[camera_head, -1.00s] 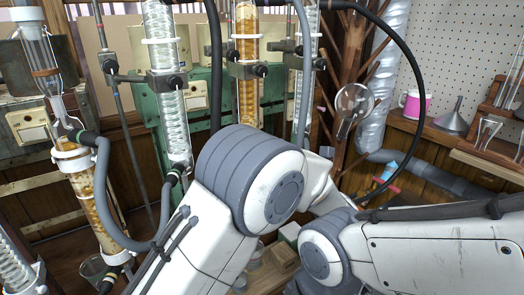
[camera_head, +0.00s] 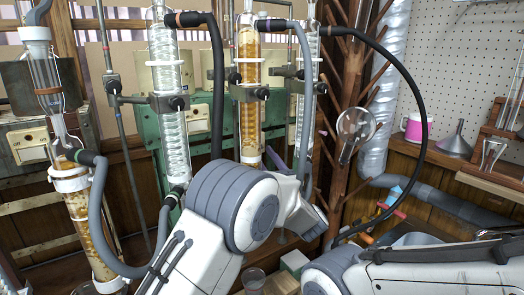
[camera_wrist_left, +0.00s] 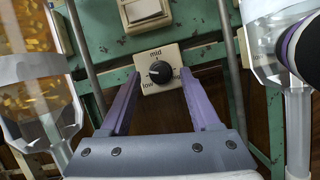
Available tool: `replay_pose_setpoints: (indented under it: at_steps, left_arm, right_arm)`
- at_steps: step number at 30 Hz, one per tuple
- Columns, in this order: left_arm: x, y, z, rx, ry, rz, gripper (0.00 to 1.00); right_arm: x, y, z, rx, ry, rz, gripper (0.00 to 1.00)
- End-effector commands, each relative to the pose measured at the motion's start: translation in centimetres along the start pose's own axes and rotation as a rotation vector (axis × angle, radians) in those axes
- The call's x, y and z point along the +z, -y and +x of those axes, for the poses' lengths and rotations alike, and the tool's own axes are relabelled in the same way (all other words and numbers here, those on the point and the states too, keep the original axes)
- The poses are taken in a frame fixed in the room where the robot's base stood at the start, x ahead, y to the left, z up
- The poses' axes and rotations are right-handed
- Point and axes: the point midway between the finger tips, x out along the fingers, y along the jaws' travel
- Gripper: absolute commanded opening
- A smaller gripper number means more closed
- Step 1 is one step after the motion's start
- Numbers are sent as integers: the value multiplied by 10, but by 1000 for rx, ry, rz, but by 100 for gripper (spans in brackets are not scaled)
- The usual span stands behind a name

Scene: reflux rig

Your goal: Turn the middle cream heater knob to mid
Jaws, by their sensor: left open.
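The cream heater plate (camera_wrist_left: 176,52) is on the green rig frame in the left wrist view. Its round black knob (camera_wrist_left: 160,71) has "mid" printed above and "low" at lower left; the label at right is partly covered. The pointer's exact direction is too small to tell. My left gripper (camera_wrist_left: 158,76) is open, its two purple fingers on either side of the knob, apparently without touching it. In the head view a purple finger (camera_head: 275,158) shows beyond my left forearm, and this knob is hidden. My right gripper is out of view.
A glass column with amber filling (camera_wrist_left: 38,85) stands close left of the left gripper, and a clear glass column (camera_wrist_left: 298,100) close right. A cream switch (camera_wrist_left: 145,10) sits above the knob. Grey hoses (camera_head: 107,230) loop near my left arm.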

Motion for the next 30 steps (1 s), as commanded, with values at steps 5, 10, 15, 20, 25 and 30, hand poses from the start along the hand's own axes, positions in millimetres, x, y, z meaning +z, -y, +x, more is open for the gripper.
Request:
replay_pose_setpoints:
  at_steps: [5, 10, 15, 20, 25, 30]
  left_arm:
    - [0, 0, 7, -1, -1, 1, 63]
    - [0, 0, 7, -1, -1, 0, 63]
    - [0, 0, 7, -1, -1, 0, 13]
    - [-1, 0, 7, -1, -1, 1, 0]
    - [-4, 0, 5, -25, 0, 59, 0]
    - [-4, -2, 6, -70, 1, 168, 0]
  right_arm:
    - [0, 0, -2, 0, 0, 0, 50]
    - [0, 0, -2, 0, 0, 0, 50]
    - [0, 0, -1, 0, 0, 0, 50]
    - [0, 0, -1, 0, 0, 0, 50]
    - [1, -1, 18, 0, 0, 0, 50]
    - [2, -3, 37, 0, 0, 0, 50]
